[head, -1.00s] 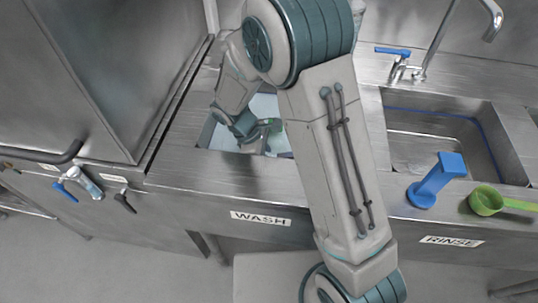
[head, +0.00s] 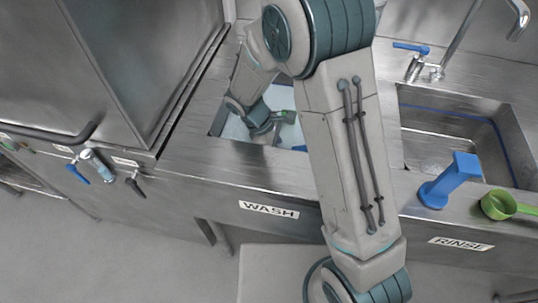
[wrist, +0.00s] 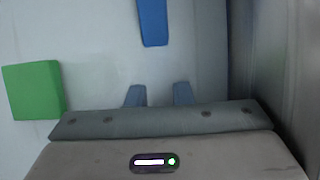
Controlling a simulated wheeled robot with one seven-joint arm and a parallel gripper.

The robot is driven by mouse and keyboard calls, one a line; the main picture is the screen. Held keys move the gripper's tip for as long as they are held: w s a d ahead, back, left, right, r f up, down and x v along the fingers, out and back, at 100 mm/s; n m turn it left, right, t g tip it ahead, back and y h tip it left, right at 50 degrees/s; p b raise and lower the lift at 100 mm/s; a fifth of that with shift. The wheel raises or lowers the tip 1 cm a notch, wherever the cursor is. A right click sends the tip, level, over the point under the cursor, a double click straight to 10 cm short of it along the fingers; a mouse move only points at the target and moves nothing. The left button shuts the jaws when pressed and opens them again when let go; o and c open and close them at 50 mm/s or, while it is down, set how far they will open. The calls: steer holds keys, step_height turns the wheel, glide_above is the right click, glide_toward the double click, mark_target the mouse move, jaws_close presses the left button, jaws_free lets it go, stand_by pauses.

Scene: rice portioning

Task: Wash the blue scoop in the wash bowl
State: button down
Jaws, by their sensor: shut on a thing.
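My gripper (head: 275,119) is low in the wash basin (head: 228,127), partly hidden by my arm. In the wrist view my two blue-grey fingertips (wrist: 159,94) stand slightly apart. A blue bar (wrist: 153,22), which looks like the blue scoop's handle, lies just beyond them, roughly in line with the gap. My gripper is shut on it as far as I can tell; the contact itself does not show. The scoop's cup is out of view.
A blue upright piece with a round base (head: 450,181) and a green scoop (head: 499,204) stand on the front counter by the rinse sink (head: 440,150). A tap (head: 430,68) is behind it. The basin's grey wall (wrist: 265,70) is close on the right in the wrist view.

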step_height(320, 180, up, 22)
steer(key=p, duration=1.6)
steer(key=shift+f, duration=0.1)
stand_by(1.0)
